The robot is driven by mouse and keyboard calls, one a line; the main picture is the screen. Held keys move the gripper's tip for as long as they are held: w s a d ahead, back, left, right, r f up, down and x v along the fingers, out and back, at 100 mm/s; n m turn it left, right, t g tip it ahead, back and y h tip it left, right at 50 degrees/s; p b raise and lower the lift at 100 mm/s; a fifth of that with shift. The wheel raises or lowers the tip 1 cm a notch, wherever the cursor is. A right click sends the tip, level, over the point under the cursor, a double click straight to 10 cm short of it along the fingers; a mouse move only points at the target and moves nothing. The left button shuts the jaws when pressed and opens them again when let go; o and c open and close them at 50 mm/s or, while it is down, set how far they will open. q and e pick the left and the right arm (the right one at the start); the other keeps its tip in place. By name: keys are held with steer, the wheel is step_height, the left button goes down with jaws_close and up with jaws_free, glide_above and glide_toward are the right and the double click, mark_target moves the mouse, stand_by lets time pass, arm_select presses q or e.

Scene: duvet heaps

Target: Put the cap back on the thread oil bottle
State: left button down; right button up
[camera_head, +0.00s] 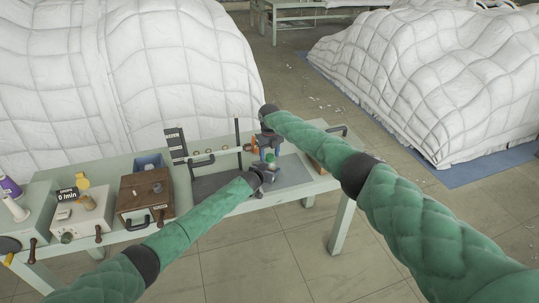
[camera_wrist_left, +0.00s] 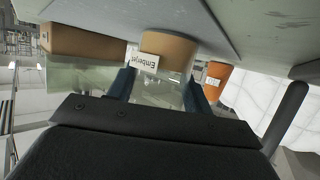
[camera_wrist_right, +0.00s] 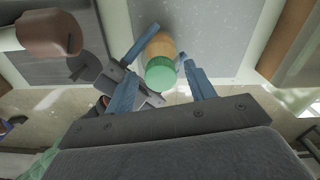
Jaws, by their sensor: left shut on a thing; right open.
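The thread oil bottle (camera_wrist_right: 160,46) looks tan-orange from above in the right wrist view. A green cap (camera_wrist_right: 160,73) shows at its top end; I cannot tell whether it is seated. In the left wrist view the bottle's tan part (camera_wrist_left: 170,48) carries a white label that reads upside down. My left gripper (camera_head: 263,173) is shut on the bottle from the near side, its blue fingers on either side of it. My right gripper (camera_head: 268,142) is open above, with its fingers (camera_wrist_right: 172,46) apart on both sides of the bottle and cap. The green top also shows in the head view (camera_head: 270,157).
An orange labelled container (camera_wrist_left: 216,78) stands close beside the bottle. A brown block (camera_head: 316,164) lies right. White duvet heaps (camera_head: 430,75) lie behind.

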step_height(320, 180, up, 12)
stand_by(0.5)
arm_select(q)
steer(key=c, duration=0.5)
jaws_free()
steer(key=shift+a, duration=0.1)
arm_select(e)
steer(key=shift+f, duration=0.1)
arm_select(q)
steer(key=shift+s+a+r+b, duration=0.1)
steer(key=shift+s+a+b, duration=0.2)
steer(key=shift+s, duration=0.3)
steer(key=b+v, duration=0.1)
steer(key=v, duration=0.4)
steer(key=shift+r, duration=0.1)
steer(key=shift+s+a+r+b, duration=0.25)
steer(key=shift+s+r+b, duration=0.15)
steer(key=shift+s, duration=0.1)
arm_select(e)
steer(key=shift+f, duration=1.15)
arm_select(q)
steer(key=shift+f, duration=0.1)
